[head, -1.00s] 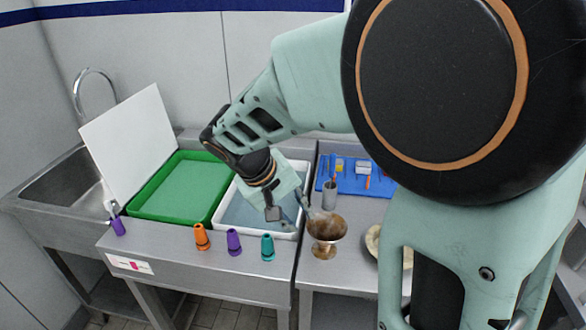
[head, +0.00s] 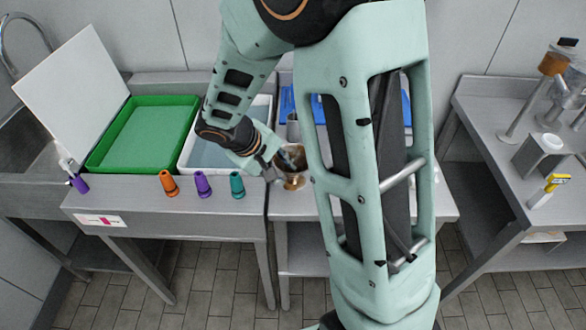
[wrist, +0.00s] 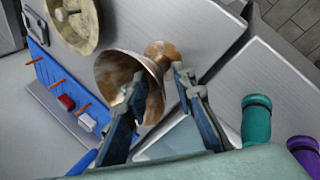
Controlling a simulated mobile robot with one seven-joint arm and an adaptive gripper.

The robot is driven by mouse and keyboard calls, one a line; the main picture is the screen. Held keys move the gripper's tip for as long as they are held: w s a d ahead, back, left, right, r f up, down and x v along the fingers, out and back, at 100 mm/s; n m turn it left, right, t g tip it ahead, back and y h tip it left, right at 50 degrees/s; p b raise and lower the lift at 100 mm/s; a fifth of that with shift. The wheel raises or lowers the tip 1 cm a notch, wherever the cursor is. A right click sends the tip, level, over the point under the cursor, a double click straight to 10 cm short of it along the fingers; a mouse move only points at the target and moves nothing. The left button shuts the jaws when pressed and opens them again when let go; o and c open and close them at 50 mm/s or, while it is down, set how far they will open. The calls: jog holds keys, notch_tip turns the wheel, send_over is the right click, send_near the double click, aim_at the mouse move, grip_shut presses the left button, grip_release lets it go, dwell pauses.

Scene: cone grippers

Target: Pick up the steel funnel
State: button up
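The steel funnel (head: 293,181) looks brownish and coppery, with a wide mouth and a narrower foot. It stands upright, mouth up, on the metal counter right of the white tub. My gripper (head: 285,162) is at its mouth, partly hidden by my arm's end. In the wrist view the funnel (wrist: 122,70) lies just ahead, and my gripper (wrist: 160,80) is open. One finger overlaps the mouth opening and the other is beside the outer wall, so the rim's side lies between them. I cannot tell whether either finger touches it.
Orange, purple and teal cones (head: 237,185) line the counter's front edge. A green tray (head: 190,104) and a white tub (head: 187,160) stand left.

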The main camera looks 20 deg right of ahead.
jog(key=shift+d+f, duration=0.15)
jog(key=shift+f, duration=0.25)
grip_shut()
jog(key=shift+w+r, duration=0.1)
jog(key=shift+r, duration=0.05)
